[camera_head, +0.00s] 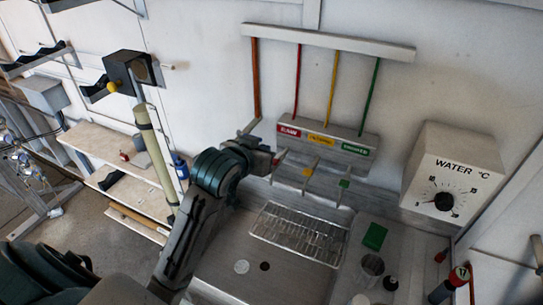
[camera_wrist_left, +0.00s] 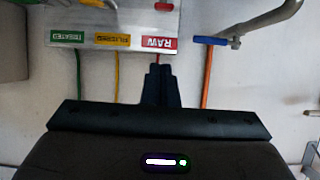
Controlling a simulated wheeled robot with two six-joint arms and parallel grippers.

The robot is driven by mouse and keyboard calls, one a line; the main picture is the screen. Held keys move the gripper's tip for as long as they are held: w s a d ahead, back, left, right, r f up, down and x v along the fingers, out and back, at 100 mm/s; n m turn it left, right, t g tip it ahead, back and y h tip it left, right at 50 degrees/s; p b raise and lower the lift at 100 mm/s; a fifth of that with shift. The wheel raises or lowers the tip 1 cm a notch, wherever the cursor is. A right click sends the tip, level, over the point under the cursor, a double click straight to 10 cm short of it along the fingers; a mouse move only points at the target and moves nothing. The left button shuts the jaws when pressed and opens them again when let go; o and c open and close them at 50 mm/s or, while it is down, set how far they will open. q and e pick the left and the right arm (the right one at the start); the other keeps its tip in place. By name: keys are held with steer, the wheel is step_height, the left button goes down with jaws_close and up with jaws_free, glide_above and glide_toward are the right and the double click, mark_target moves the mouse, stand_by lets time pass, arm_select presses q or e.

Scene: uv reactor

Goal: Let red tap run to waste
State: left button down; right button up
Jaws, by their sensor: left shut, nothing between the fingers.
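The panel (camera_head: 358,135) on the wall carries red RAW, yellow and green labels. Below it are the red tap (camera_head: 281,157), the yellow tap (camera_head: 307,172) and the green tap (camera_head: 344,184), above a sink (camera_head: 215,270). My left gripper (camera_head: 272,160) is beside the red tap and partly covers it; contact cannot be told. In the left wrist view the panel is upside down, and my left gripper (camera_wrist_left: 160,72) is shut and empty, its tips just by the RAW label (camera_wrist_left: 160,42). A red tap part (camera_wrist_left: 163,7) shows at the top edge. My right gripper is not in view.
A wire rack (camera_head: 300,233) spans the sink. A green block (camera_head: 375,236), a clear beaker (camera_head: 371,268) and dark bottles stand at its right. The WATER °C dial box (camera_head: 455,175) is on the right wall.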

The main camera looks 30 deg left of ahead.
arm_select(q)
steer(key=p+x, duration=0.2)
steer(key=x, duration=0.4)
steer(key=shift+w, duration=0.4)
step_height(320, 180, down, 3)
steer(key=shift+s+r+p, duration=0.2)
steer(key=shift+p, duration=0.5)
steer(key=shift+s+f, duration=0.35)
steer(key=shift+f, duration=0.45)
steer(key=shift+w, duration=0.15)
